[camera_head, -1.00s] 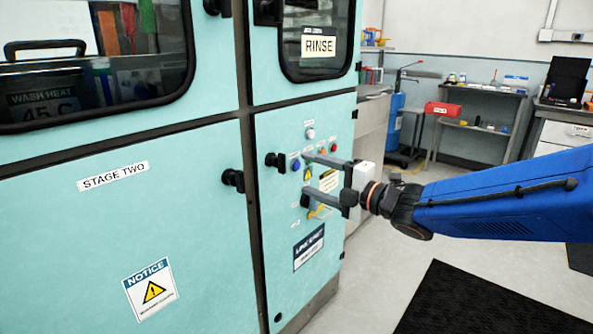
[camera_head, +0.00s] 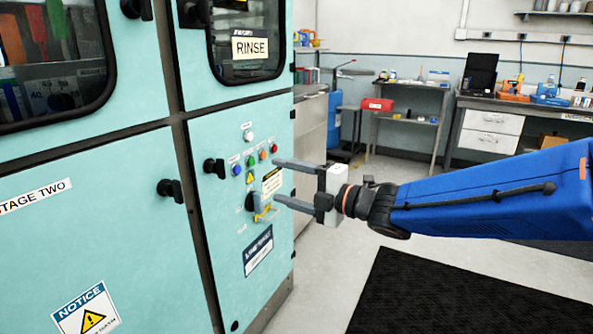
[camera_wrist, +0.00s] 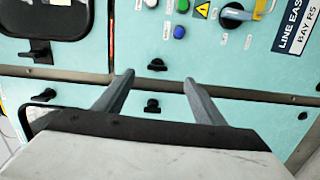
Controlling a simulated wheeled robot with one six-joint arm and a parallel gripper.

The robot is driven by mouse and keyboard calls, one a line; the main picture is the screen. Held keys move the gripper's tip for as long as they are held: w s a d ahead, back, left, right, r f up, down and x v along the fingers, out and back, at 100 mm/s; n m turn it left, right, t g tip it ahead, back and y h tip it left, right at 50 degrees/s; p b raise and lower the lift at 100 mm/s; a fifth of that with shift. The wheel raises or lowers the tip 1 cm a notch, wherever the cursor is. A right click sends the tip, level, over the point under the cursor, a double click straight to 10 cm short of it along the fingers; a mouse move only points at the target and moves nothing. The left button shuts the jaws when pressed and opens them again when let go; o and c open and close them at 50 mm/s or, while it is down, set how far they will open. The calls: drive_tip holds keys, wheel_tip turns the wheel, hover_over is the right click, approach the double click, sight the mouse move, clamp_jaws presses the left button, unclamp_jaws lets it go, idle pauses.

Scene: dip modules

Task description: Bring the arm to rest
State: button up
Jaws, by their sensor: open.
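My gripper (camera_head: 277,181) is open and empty in the head view. Its two grey fingers point left toward the control panel of the teal machine (camera_head: 130,240). My blue arm reaches in from the right. In the wrist view my gripper (camera_wrist: 160,82) shows its fingers spread apart with nothing between them. The fingertips overlap the panel in the picture, and I cannot tell how far they stand from it. A rotary switch (camera_wrist: 236,14) with a yellow tag shows at the top of the wrist view.
The panel carries several coloured buttons, among them a blue one (camera_wrist: 179,32). A black handle (camera_head: 171,189) juts from the machine. A dark mat (camera_head: 430,300) lies on the floor below my arm. Benches with a red box (camera_head: 377,104) stand at the back. Open floor lies between.

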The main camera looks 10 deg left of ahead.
drive_tip(key=w+d+f+m+t+h, duration=0.1)
drive_tip(key=w+d+m+t+h, duration=0.15)
drive_tip(key=d+m+h, duration=0.4)
drive_tip(key=w+d+m+t+h, duration=0.2)
drive_tip(key=d+m+t, duration=0.15)
drive_tip(key=d, duration=0.65)
drive_tip(key=s+d+f+m+g+h, duration=0.1)
drive_tip(key=s+d+f+m+h, duration=0.1)
drive_tip(key=d+m+h, duration=0.3)
drive_tip(key=s+d+f+m, duration=0.2)
drive_tip(key=d+m, duration=0.1)
drive_tip(key=d, duration=0.4)
drive_tip(key=s+d+f+m+g+h, duration=0.3)
drive_tip(key=s+d+f+m, duration=0.25)
drive_tip(key=s+d, duration=0.35)
drive_tip(key=s+f+m+g, duration=0.2)
drive_tip(key=s+f+m, duration=0.1)
drive_tip(key=s, duration=0.5)
drive_tip(key=s+f+m+g, duration=0.3)
drive_tip(key=s+m, duration=0.1)
drive_tip(key=s, duration=0.4)
drive_tip(key=shift+d+y, duration=0.3)
drive_tip(key=shift+y, duration=0.05)
drive_tip(key=shift+f, duration=0.1)
drive_tip(key=shift+c, duration=0.6)
